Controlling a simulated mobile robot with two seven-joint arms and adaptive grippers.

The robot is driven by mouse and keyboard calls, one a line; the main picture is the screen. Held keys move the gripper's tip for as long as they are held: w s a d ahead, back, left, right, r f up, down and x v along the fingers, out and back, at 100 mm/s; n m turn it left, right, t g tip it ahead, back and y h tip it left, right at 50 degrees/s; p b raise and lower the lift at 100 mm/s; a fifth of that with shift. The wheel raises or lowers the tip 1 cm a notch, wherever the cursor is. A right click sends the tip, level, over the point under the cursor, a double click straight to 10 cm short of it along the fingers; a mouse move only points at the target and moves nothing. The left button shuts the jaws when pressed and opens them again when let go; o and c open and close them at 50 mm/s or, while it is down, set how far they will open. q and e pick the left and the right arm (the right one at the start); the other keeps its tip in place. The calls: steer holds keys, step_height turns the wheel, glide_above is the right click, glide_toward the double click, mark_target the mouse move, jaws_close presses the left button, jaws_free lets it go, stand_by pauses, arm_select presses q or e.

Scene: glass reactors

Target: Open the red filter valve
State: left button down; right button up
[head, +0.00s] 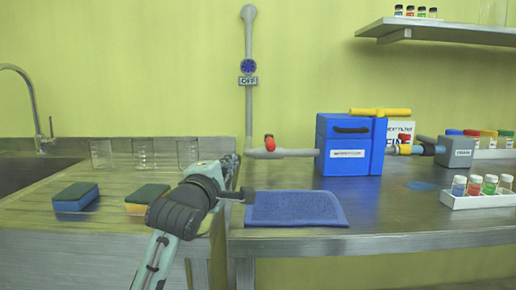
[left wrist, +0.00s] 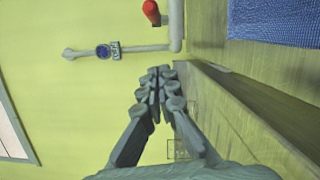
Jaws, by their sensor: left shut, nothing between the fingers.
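The red filter valve handle (head: 269,143) sits on the grey horizontal pipe (head: 285,153) left of the blue filter box (head: 349,144). In the left wrist view the red handle (left wrist: 151,12) shows at the top edge, partly cut off. My left gripper (head: 236,158) is just left of and slightly below the valve, apart from it. In the left wrist view the left gripper's fingertips (left wrist: 160,73) are together and hold nothing. The right gripper does not show.
A round blue valve (head: 248,66) with an OFF sign (head: 248,81) is on the vertical pipe. A blue mat (head: 295,208) lies on the metal table. Sponges (head: 76,196) and glass beakers (head: 143,153) stand at left. A white vial rack (head: 480,200) is at right.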

mark_target(270, 142)
arm_select(q)
steer(key=x, duration=0.9)
steer(key=shift+w+p, duration=0.2)
steer(key=shift+p, duration=0.2)
steer(key=d, duration=0.3)
steer(key=shift+w+r, duration=0.3)
steer(key=shift+w, duration=0.1)
steer(key=shift+d, duration=0.55)
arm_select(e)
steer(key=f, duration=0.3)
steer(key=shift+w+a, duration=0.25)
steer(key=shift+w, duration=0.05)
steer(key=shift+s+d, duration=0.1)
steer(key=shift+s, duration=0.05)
arm_select(q)
steer(key=shift+p, duration=0.3)
